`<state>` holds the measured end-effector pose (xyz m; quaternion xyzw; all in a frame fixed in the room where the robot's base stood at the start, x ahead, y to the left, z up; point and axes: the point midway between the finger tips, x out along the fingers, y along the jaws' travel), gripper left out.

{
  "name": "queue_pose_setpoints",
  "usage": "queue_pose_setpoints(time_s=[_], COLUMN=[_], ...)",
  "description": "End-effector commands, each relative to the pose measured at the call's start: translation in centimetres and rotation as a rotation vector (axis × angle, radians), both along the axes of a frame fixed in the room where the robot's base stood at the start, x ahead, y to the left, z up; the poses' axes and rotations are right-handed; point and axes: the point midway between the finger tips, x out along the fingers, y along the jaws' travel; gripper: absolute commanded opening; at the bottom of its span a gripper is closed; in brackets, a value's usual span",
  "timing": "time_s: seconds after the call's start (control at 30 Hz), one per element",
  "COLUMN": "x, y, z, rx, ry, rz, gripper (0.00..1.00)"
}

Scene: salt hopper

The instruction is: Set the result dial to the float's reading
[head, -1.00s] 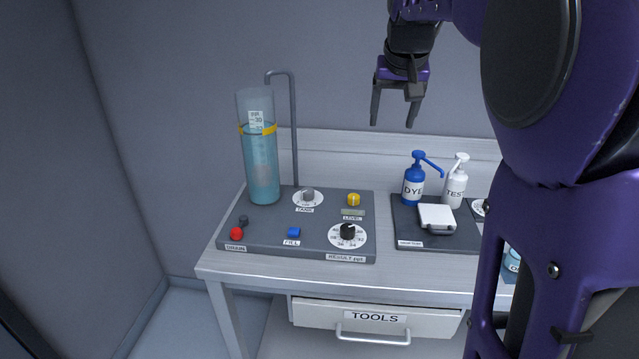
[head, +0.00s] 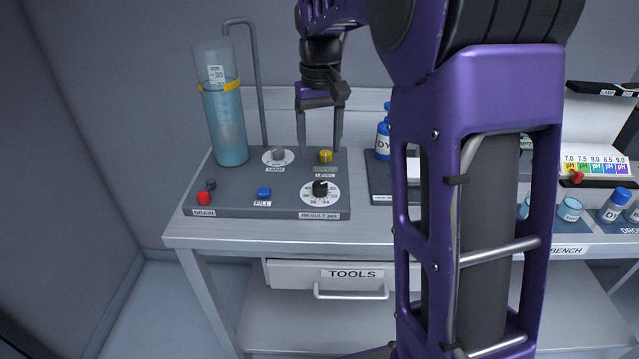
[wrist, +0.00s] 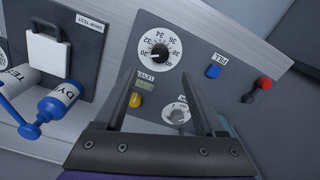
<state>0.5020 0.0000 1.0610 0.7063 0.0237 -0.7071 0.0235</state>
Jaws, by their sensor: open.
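The result dial (head: 320,188) is a black knob on a white numbered disc at the front right of the grey panel; it also shows in the wrist view (wrist: 159,50). Its pointer setting is too small to read surely. The clear cylinder (head: 226,120) stands at the panel's back left, with blue liquid, a yellow ring (head: 218,85) and a ppm scale. A pale float-like shape inside is blurred, and I cannot read its level. My gripper (head: 319,145) is open and empty above the panel's back right, behind the dial; its fingers also show in the wrist view (wrist: 167,98).
The panel (head: 240,207) also bears a tank knob (head: 278,155), yellow level knob (head: 326,156), blue fill button (head: 264,193) and red drain control (head: 204,198). The blue dye bottle (head: 383,140) stands right. The tools drawer (head: 290,274) is shut below. My arm hides part of the bench.

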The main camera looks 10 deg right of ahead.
Motion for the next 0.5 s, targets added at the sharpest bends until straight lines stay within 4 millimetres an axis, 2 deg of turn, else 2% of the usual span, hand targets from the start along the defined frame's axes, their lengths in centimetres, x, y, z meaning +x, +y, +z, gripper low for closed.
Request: queue_pose_setpoints(time_s=[0.03, 0.2, 0.4, 0.5], x=[-0.1, -0.1, 0.0, 0.0], y=[0.0, 0.0, 0.0, 0.0], z=[-1.5, -5.1, -8.2, -9.0], rx=[0.000, 0.000, 0.000, 0.000], ry=[0.003, 0.003, 0.001, 0.000], rz=[0.000, 0.000, 0.000, -0.001], gripper=[0.72, 0.72, 0.72, 0.72])
